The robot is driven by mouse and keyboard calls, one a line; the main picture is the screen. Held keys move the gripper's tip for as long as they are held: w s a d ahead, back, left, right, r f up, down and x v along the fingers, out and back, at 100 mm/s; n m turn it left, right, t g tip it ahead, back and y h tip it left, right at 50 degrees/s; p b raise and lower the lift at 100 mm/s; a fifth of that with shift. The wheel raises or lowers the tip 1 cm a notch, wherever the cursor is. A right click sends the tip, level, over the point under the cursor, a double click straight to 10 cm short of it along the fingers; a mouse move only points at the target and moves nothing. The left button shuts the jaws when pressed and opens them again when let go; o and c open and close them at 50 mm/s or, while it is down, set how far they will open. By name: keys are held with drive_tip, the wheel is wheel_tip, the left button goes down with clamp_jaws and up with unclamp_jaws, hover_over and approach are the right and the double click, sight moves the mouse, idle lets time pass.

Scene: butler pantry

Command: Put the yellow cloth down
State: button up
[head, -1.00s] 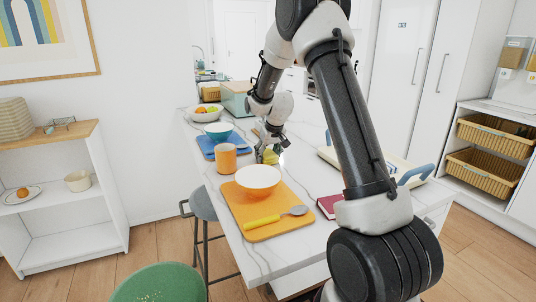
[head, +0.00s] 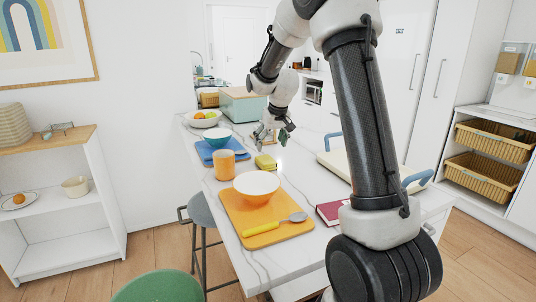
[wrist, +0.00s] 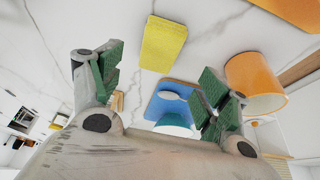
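The yellow cloth (head: 265,162) lies flat on the white marble counter, just right of the orange cup. It also shows in the wrist view (wrist: 163,44) as a folded yellow rectangle at the top, beyond my fingertips. My gripper (head: 273,135) is above the counter, behind the cloth and apart from it. In the wrist view my gripper (wrist: 158,88) has its green-padded fingers spread wide, with nothing between them touching the pads.
An orange cup (head: 224,165), a blue mat (head: 206,156) with a teal bowl (head: 218,138), and an orange mat (head: 236,212) with a bowl and spoon (head: 298,217) stand near the cloth. A cream tray (head: 337,165) and a red book (head: 331,213) are right. Bare marble lies between.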

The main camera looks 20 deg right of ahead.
drive_tip(key=s+a+r, duration=0.1)
drive_tip(key=s+r, duration=0.5)
drive_tip(key=s, duration=0.3)
drive_tip(key=s+a+r, duration=0.1)
drive_tip(key=s+r, duration=0.5)
drive_tip(key=s, duration=0.3)
drive_tip(key=s+a+f, duration=0.1)
drive_tip(key=s+f, duration=0.1)
drive_tip(key=s, duration=1.9)
drive_tip(key=shift+a, duration=0.1)
